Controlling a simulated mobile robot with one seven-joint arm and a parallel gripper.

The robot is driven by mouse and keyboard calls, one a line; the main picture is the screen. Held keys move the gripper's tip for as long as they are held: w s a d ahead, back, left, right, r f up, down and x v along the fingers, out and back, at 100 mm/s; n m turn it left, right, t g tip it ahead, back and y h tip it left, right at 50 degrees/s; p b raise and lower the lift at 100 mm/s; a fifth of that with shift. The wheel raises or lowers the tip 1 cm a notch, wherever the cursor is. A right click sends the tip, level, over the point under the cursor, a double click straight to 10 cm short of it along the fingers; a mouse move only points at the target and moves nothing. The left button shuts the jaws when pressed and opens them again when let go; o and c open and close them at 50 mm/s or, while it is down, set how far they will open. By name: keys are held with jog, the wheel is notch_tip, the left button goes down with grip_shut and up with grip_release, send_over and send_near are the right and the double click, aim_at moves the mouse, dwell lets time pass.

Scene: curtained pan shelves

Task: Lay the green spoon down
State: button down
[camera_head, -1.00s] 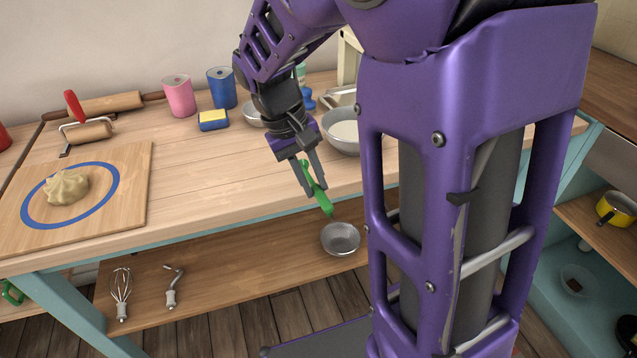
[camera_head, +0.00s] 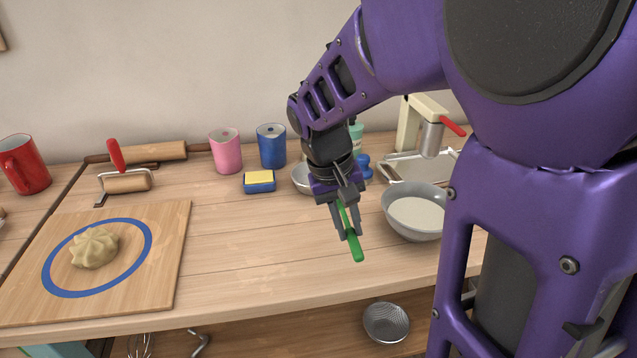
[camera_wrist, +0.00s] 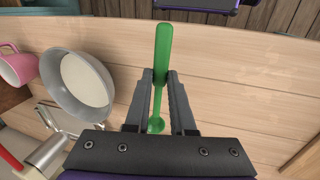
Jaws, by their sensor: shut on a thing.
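The green spoon (camera_head: 355,244) is held in my gripper (camera_head: 348,234), above the wooden worktop (camera_head: 270,255). In the head view its green end points down and toward the front edge. In the wrist view the spoon (camera_wrist: 163,45) lies between the two fingers of my gripper (camera_wrist: 161,80), its long plain end out past the fingertips. Its small rounded end (camera_wrist: 155,125) is near the palm. The fingers are shut on it. I cannot tell exactly how high the spoon is above the worktop.
A grey bowl with pale contents (camera_head: 415,212) stands just right of the spoon. A sponge (camera_head: 259,181), a pink cup (camera_head: 226,150) and a blue cup (camera_head: 271,145) stand behind. A board with dough (camera_head: 165,235) lies left. Worktop between board and gripper is clear.

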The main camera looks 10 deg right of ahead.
jog(key=shift+a+b+x, duration=0.25)
jog(key=shift+b+x, duration=0.5)
jog(key=shift+x, duration=0.3)
jog(key=shift+a+b+x, duration=0.25)
jog(key=shift+b+x, duration=0.45)
jog(key=shift+x, duration=0.4)
jog(key=shift+a+b+x, duration=0.25)
jog(key=shift+b+x, duration=0.5)
jog(key=shift+x, duration=0.3)
jog(key=shift+f, duration=0.2)
jog(key=c, duration=1.1)
grip_release()
jog(key=shift+o, duration=0.2)
jog(key=o, duration=0.5)
jog(key=shift+o, duration=0.2)
jog(key=shift+r, duration=0.1)
jog(key=p+v, duration=0.3)
jog(key=v, duration=1.4)
jog(key=shift+p, duration=0.4)
